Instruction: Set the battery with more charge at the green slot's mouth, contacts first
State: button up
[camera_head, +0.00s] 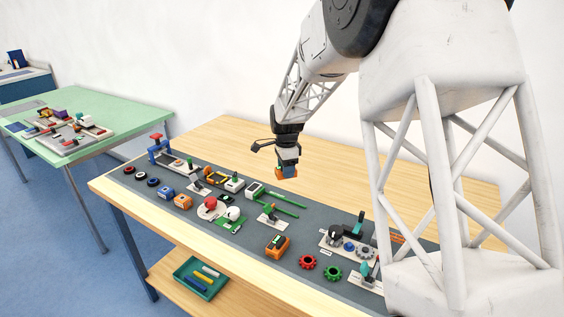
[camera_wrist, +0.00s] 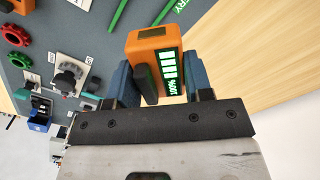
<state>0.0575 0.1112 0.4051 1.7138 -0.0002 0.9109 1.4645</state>
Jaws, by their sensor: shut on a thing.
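My gripper (camera_head: 287,164) is shut on an orange battery (camera_head: 287,174) and holds it above the table. In the wrist view the battery (camera_wrist: 146,45) sits between the blue fingers, its lit green and white charge display reading 100%. A dark patch is on its far end; I cannot tell whether this is the contacts. Green rails (camera_head: 284,198) run right from a white and green block on the mat, below my gripper; they look like the green slot. Another orange block with a dark, green-marked top (camera_head: 277,244) lies nearer the front; its charge is too small to read.
The grey mat holds several items: a red gear (camera_head: 307,262), a green gear (camera_head: 332,273), a blue block (camera_head: 165,193) and a red ball (camera_head: 210,202). A green tray (camera_head: 189,288) is on the lower shelf. Bare wood (camera_head: 240,133) is clear at the back.

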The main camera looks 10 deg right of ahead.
aim_at(295, 211)
jog(key=s+d+f+m, duration=0.2)
jog(key=s+f+m, duration=0.2)
jog(key=m, duration=0.5)
jog(key=shift+s+m, duration=0.3)
jog(key=shift+s, duration=0.4)
jog(key=shift+f, duration=0.15)
jog(key=shift+f, duration=2.8)
jog(key=shift+f, duration=0.75)
dwell(0.4)
jog(key=o, duration=1)
